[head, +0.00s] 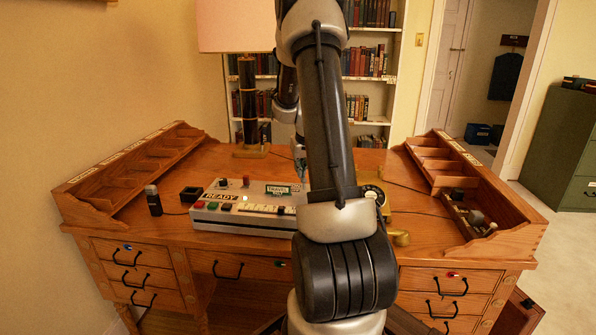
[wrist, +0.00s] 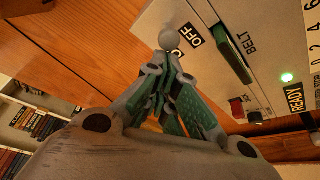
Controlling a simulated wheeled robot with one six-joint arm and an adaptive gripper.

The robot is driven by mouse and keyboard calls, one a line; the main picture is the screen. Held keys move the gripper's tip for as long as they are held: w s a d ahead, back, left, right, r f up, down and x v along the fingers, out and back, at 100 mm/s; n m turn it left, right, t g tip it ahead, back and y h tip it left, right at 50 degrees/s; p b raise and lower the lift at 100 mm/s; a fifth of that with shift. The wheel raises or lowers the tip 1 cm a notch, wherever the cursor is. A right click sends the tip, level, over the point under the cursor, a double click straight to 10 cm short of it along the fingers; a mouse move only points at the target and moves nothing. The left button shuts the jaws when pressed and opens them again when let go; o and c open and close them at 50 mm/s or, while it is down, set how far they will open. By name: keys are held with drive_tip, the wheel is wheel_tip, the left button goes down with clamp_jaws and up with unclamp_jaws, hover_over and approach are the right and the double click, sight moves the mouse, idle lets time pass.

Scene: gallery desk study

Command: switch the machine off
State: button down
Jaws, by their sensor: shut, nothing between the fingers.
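The machine (head: 240,218) is a pale box on the desk in the head view, with a READY label, coloured buttons and small knobs on top. Its panel (wrist: 210,15) fills the upper right of the wrist view.
The wooden desk (head: 190,160) has raised compartment racks at left (head: 135,165) and right (head: 455,170). A lamp (head: 248,100) stands behind the machine. A small dark object (head: 153,202) stands left of it. A bookcase (head: 370,100) is behind.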

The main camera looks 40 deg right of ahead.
drive_tip(key=shift+r, duration=0.1)
drive_tip(key=shift+r, duration=0.7)
drive_tip(key=shift+w+r, duration=0.2)
drive_tip(key=s+a+r, duration=0.3)
drive_tip(key=a+r, duration=0.1)
drive_tip(key=r, duration=0.3)
drive_tip(key=shift+s+a+r, duration=0.15)
drive_tip(key=shift+s+r, duration=0.05)
drive_tip(key=shift+s, duration=0.1)
idle(0.5)
